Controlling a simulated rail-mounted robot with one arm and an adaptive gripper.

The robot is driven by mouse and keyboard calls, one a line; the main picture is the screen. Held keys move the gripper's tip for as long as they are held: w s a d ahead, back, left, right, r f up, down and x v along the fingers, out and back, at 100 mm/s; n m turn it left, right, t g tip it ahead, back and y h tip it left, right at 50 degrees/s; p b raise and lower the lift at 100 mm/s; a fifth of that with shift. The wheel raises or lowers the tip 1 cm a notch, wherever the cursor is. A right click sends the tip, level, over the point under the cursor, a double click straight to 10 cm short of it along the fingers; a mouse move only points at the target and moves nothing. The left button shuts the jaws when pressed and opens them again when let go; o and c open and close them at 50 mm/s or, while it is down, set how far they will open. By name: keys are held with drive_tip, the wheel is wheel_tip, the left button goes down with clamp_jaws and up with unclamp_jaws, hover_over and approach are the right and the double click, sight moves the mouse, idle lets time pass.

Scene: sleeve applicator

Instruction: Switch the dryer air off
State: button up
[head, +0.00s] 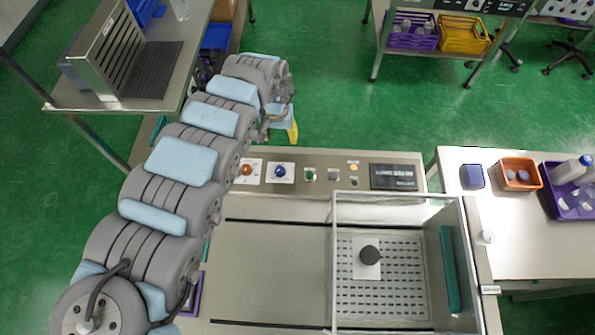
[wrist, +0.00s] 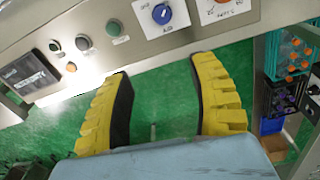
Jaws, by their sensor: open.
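The control panel (head: 320,180) runs along the machine's far edge. It carries a blue rotary knob (head: 280,172) on a white plate and, left of it, an orange-red knob (head: 247,170). In the wrist view the blue knob (wrist: 162,14) is at the top centre and the orange-red knob (wrist: 222,3) is cut by the top edge. Their small labels are too blurred to read surely. My gripper (wrist: 163,68) has yellow fingers spread wide, empty, apart from both knobs. In the head view a yellow part of my gripper (head: 293,130) shows beyond the panel; the rest is hidden by my arm.
Several small buttons and lamps and a dark display (head: 393,177) are right of the knobs. A clear-walled enclosure (head: 334,260) stands on the machine at the right. A side table (head: 520,225) holds containers. A steel bench (head: 80,98) is at upper left.

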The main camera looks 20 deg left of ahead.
sight(280, 169)
drive_tip(key=shift+g, duration=0.3)
drive_tip(key=f+b, duration=0.1)
drive_tip(key=f, duration=0.4)
drive_tip(key=s+f+b, duration=0.1)
drive_tip(key=f, duration=0.4)
drive_tip(key=f+b, duration=0.1)
drive_tip(key=f, duration=0.4)
drive_tip(key=shift+s+a+f, duration=0.1)
drive_tip(key=shift+s+f, duration=0.2)
drive_tip(key=shift+f, duration=0.1)
drive_tip(key=shift+a+f+b, duration=0.1)
drive_tip(key=shift+f+b, duration=0.2)
drive_tip(key=shift+f, duration=0.7)
clamp_jaws()
